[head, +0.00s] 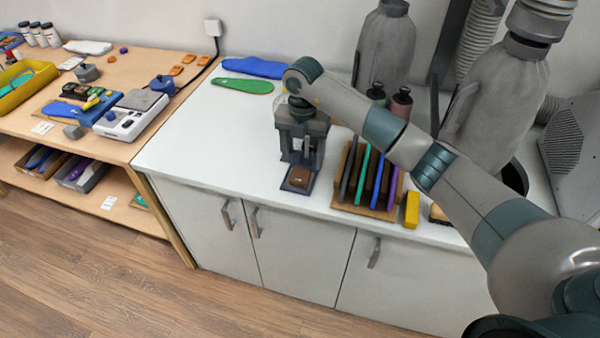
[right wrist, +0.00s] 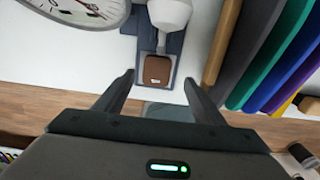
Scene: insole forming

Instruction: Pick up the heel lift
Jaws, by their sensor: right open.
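The heel lift (head: 299,177) is a small brown block with a pale label on the plate of a small press near the counter's front edge. In the right wrist view the heel lift (right wrist: 157,69) lies beyond my fingertips, roughly centred between them. My right gripper (head: 301,155) hangs down over the press in the head view, with its fingers apart. In the right wrist view my right gripper (right wrist: 160,85) is open and empty. Much of the press is hidden behind my right gripper and wrist. My left gripper is not in view.
A wooden rack (head: 370,207) with coloured sheets stands close to the right of the press. A yellow block (head: 412,210) is beside it. A round dial (right wrist: 75,12) shows at the upper left of the wrist view. The white counter (head: 220,150) is clear to the left.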

